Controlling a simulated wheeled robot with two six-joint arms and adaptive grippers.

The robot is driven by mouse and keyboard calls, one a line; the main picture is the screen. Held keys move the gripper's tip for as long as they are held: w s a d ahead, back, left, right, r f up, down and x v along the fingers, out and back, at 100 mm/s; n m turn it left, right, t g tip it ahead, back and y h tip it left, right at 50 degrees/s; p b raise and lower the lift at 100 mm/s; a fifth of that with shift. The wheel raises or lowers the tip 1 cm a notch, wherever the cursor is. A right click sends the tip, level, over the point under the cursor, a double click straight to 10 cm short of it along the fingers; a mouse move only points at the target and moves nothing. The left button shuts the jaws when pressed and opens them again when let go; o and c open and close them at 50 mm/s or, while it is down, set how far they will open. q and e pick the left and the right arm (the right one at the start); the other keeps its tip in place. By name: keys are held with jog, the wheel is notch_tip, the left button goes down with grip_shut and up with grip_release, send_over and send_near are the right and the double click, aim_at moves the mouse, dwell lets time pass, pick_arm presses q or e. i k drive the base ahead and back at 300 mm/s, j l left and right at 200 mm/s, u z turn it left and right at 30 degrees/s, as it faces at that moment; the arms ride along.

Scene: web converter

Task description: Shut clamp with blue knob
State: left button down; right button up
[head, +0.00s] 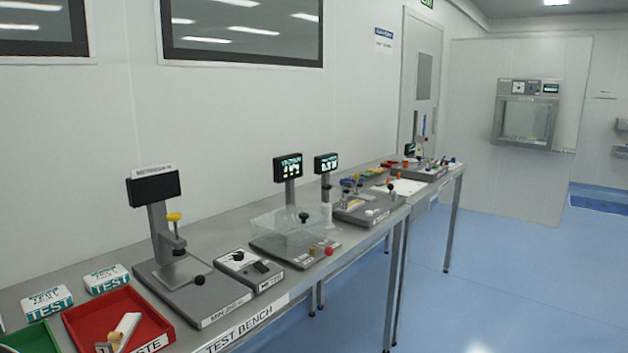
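No clamp can be made out clearly from here. Small fixtures with coloured parts sit on the far station (425,172) at the right end of the benches, with some blue spots (452,160) among them. They are too small to tell which is a clamp knob, or whether any clamp is open or shut. Another fixture plate (370,212) with small yellowish and dark parts stands nearer. Neither of my grippers shows in the head view.
A long grey test bench (225,206) runs along the wall. It bears a red tray (150,305), TEST boxes (108,279), a stand with a dark display (153,187) and a clear box (285,230). The blue floor (510,270) to the right is free.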

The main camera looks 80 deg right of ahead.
aim_at(343, 182)
jog(key=z, duration=2.85)
jog(key=i+l+u, duration=0.15)
jog(key=u, duration=0.25)
jog(key=i+l+u, duration=0.15)
jog(key=u, duration=0.3)
jog(key=l+u, duration=0.4)
jog(key=i+l+u, duration=0.1)
jog(key=l, duration=0.65)
jog(key=i+l+u, duration=0.15)
jog(key=l, duration=0.6)
jog(key=i+l+u, duration=0.1)
jog(key=l, duration=0.7)
